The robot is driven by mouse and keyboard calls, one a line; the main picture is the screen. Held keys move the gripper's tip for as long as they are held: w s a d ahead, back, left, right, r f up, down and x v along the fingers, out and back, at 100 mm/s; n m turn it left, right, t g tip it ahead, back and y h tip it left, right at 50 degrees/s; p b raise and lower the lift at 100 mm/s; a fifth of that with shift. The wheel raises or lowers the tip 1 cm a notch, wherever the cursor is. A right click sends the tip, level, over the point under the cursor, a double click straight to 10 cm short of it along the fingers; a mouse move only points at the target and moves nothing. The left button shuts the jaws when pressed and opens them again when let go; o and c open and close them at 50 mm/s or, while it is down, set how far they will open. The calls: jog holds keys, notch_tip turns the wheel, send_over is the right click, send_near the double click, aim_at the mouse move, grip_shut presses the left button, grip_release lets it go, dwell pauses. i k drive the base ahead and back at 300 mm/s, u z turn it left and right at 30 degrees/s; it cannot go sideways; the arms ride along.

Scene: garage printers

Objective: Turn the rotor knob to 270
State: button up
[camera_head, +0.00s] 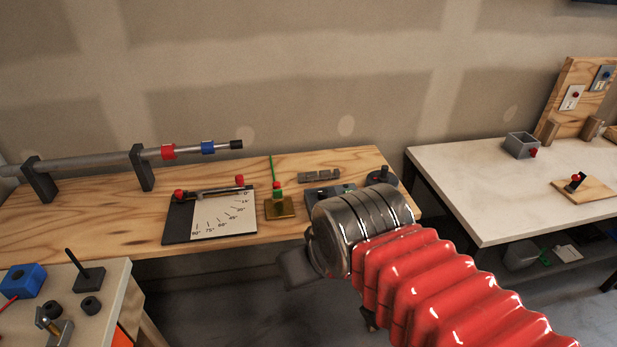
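A dark round knob-like part (382,176) stands at the right end of the wooden bench, partly hidden behind my arm. It may be the rotor knob; its pointer and any markings are too small to read. A small grey box with dials (342,190) sits just left of it, its front covered by my arm. My gripper (297,268) shows only as a dark grey part at the end of my arm, in front of the bench edge and below the box. It is apart from the knob-like part. Its fingers cannot be made out.
The wooden bench (110,222) carries an angle-scale board (222,216), a brass block with a green rod (279,208) and a pipe on brackets (90,161). A white table (470,175) stands right, across a gap. Another table (105,300) is at front left.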

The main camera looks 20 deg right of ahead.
aim_at(323, 194)
jog(key=u, duration=0.05)
jog(key=i, duration=1)
jog(key=u, duration=0.1)
